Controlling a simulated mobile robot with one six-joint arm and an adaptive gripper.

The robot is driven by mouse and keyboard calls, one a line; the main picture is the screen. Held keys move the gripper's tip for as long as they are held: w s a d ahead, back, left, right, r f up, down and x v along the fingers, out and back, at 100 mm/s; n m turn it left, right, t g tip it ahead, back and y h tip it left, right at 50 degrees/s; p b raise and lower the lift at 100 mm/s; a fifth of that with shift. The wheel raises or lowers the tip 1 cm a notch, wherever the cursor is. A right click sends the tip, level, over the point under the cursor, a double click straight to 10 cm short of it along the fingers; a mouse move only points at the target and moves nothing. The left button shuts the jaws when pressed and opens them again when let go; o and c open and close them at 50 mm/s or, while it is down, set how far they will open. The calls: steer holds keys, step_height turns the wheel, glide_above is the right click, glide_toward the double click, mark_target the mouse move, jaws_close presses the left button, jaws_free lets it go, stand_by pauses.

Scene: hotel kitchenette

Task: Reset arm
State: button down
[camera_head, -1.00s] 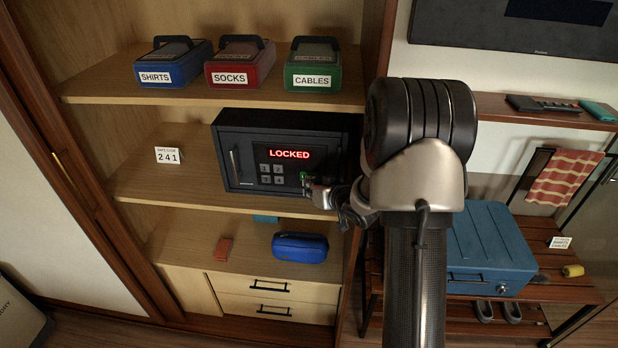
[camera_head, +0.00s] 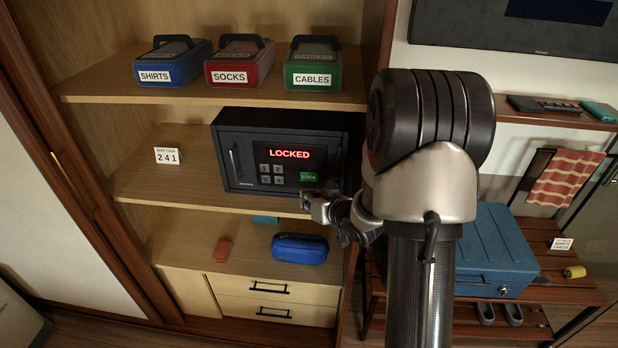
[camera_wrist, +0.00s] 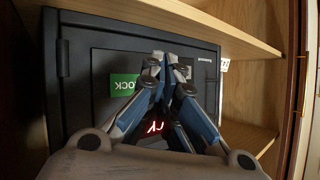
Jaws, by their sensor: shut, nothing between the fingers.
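My gripper (camera_head: 306,199) is shut and empty in the head view, just in front of the safe's lower right part and below its green LOCK button. In the wrist view my gripper (camera_wrist: 155,62) has its fingertips together in front of the safe door, beside the green button (camera_wrist: 124,86). The dark safe (camera_head: 240,150) stands on the middle shelf with its door shut. Its red display (camera_head: 289,154) reads LOCKED. In the wrist view the safe (camera_wrist: 75,30) appears upside down. I cannot tell from the wrist view whether the fingertips touch the door.
Blue, red and green labelled boxes (camera_head: 174,66) stand on the top shelf. A card (camera_head: 168,156) reading 241 stands left of the safe. A blue pouch (camera_head: 300,249) lies on the lower shelf. A blue metal box (camera_head: 498,245) sits on the bench at right.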

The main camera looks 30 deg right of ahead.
steer(key=s+a+r+g+h, duration=0.3)
steer(key=s+a+r+g, duration=0.15)
steer(key=s+r, duration=0.7)
steer(key=s+a+r+n+g+y, duration=0.1)
steer(key=s+a+r, duration=0.1)
steer(key=s+a, duration=0.4)
steer(key=s+a+r+n+g+y, duration=0.1)
steer(key=s+a, duration=0.5)
steer(key=s, duration=0.8)
steer(key=shift+s+r+g, duration=0.35)
steer(key=shift+s+g, duration=0.05)
steer(key=shift+g, duration=0.25)
